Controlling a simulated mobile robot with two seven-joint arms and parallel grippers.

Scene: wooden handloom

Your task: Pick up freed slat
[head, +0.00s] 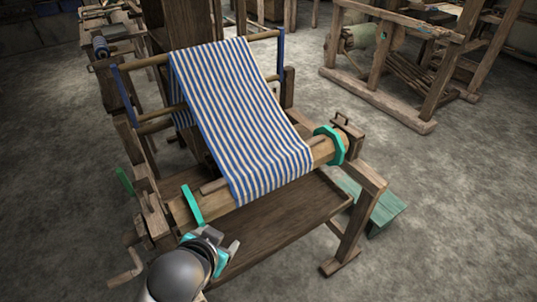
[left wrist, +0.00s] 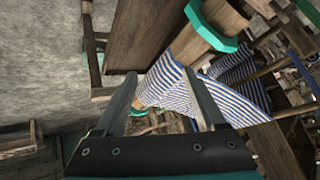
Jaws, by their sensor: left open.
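A short brown slat (head: 214,185) appears to lie along the top of the front cloth beam (head: 181,211), at the left edge of the blue-and-white striped cloth (head: 240,110). I cannot tell whether it is loose. My left gripper (head: 213,240) is in front of the beam's left part, below the slat in the head view and apart from it. In the left wrist view, its two fingers (left wrist: 160,80) are spread with nothing held between them. The striped cloth (left wrist: 165,88) shows beyond them. I cannot make out the slat clearly there. My right gripper is not in view.
A teal ring (head: 331,145) circles the beam's right end, and a teal bar (head: 192,204) stands near its left end. A wide wooden board (head: 285,215) lies below the beam. A crank handle (head: 125,272) sticks out at left. Bare floor (head: 450,220) lies to the right.

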